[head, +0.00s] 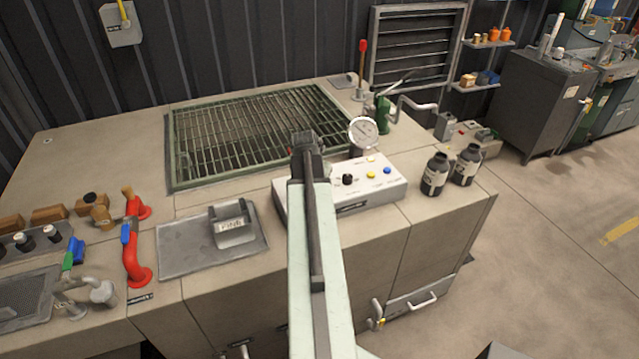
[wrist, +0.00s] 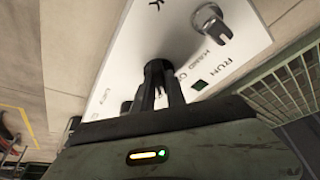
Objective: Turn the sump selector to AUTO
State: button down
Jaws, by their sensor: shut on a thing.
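The white control box (head: 385,188) stands on the counter, with a black knob (head: 347,180) and small yellow and blue buttons on its top. In the wrist view, the white panel (wrist: 115,70) fills the upper middle. My gripper (wrist: 159,75) reaches down to the panel and is shut on a dark knob, mostly hidden by the fingers. Beside it is a second, grey-black selector knob (wrist: 211,22) with HAND lettering. RUN is printed near a small green square (wrist: 199,85). The held knob's own label and pointer direction are not readable. In the head view my arm hides the gripped spot.
A round gauge (head: 363,133) stands behind the box. Two dark bottles (head: 434,175) (head: 467,164) stand to its right. A metal grating (head: 255,130) lies behind, and a tray with a PINE-labelled piece (head: 233,226) lies left. Red pipes (head: 133,255) rise farther left.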

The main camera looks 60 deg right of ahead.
jog(key=shift+d+m+g, duration=0.1)
jog(key=shift+m+g, duration=0.5)
jog(key=shift+m, duration=1)
jog(key=shift+s, duration=0.1)
jog(key=c, duration=1.4)
grip_release()
jog(key=shift+d+f, duration=0.1)
jog(key=shift+o, duration=0.2)
jog(key=p+v, duration=0.7)
jog(key=v, duration=0.1)
jog(key=shift+w, duration=0.2)
